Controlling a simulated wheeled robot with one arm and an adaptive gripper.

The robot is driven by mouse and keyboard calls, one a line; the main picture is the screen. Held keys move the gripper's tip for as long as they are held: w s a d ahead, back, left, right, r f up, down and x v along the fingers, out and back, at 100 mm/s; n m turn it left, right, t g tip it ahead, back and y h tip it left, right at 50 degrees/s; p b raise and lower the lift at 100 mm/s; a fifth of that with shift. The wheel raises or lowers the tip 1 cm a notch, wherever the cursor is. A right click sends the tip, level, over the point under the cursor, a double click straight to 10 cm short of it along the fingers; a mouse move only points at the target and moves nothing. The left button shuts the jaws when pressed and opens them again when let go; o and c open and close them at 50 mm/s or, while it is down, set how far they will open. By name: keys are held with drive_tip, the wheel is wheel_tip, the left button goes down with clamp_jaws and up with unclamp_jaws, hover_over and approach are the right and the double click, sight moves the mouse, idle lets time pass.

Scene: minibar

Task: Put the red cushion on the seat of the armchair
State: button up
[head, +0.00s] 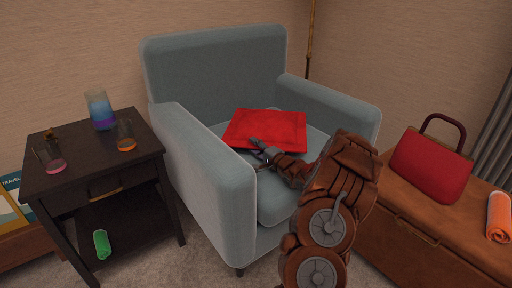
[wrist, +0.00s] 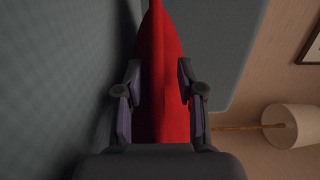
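The red cushion (head: 270,125) is a flat square at the seat of the grey-blue armchair (head: 215,60). It lies over the rear part of the seat (head: 285,200), near the backrest. I cannot tell whether it rests fully on the seat or is held slightly above it. My gripper (head: 262,150) is at the cushion's front edge, with one finger over its top. In the wrist view, the cushion (wrist: 163,75) shows edge-on and fills the gap between the fingers of my gripper (wrist: 160,100). The lower finger is partly hidden in the head view.
A dark side table (head: 85,165) with glasses (head: 100,110) stands left of the armchair. A brown chest (head: 420,235) bearing a red handbag (head: 432,165) and an orange rolled towel (head: 499,216) is on the right. Armrests (head: 205,160) flank the seat. A lamp (wrist: 285,125) shows in the wrist view.

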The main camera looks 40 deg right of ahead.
drive_tip(key=s+p, duration=0.1)
drive_tip(key=s, duration=0.2)
drive_tip(key=s+p, duration=0.1)
drive_tip(key=s, duration=0.2)
drive_tip(key=s+p, duration=0.1)
drive_tip(key=s, duration=0.3)
drive_tip(key=shift+d+r+p, duration=0.1)
drive_tip(key=shift+d+p, duration=0.15)
drive_tip(key=shift+p, duration=0.1)
drive_tip(key=shift+s, duration=1)
